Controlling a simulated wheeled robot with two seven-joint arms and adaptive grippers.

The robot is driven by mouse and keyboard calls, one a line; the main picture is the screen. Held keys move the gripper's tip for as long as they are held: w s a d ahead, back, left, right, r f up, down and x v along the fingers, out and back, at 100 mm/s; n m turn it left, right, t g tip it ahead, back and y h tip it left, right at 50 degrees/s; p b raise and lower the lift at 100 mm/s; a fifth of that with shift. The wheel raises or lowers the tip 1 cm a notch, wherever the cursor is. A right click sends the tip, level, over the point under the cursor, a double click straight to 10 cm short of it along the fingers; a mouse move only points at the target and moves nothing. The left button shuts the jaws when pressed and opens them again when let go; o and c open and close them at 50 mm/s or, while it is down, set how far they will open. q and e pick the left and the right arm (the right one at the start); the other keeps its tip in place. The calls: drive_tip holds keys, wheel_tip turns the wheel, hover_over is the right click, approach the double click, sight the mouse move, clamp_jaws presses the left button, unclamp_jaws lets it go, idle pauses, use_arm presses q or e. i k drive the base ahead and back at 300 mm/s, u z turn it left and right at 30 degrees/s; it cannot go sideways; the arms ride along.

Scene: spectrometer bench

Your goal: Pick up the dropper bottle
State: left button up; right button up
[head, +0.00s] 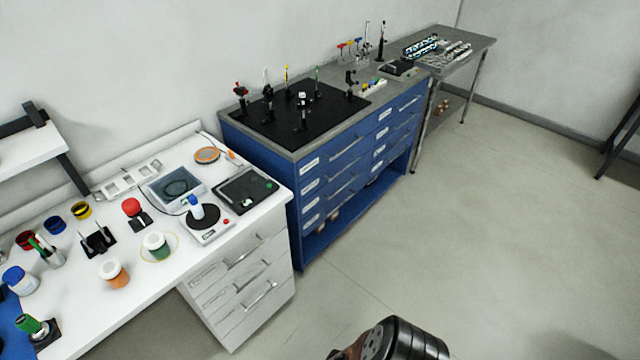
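No bottle can be told for certain as the dropper bottle. A small white bottle with a blue cap (196,208) stands upright on the black disc of a white device (208,232), near the right end of the white bench. A green bottle-like item (32,326) stands in a black holder at the lower left, cut close by the frame. Neither gripper is in view. A dark, round part of my own arm shows at the bottom edge, well apart from the bench.
The white bench (110,322) also carries a blue-lidded jar (20,281), an orange jar (114,273), a green jar (157,246) and a red-topped item (132,207). A blue drawer cabinet (340,175) stands beyond it. The floor (480,220) at right is clear.

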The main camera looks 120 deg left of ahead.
sight(197, 211)
drive_tip(key=u, duration=4.85)
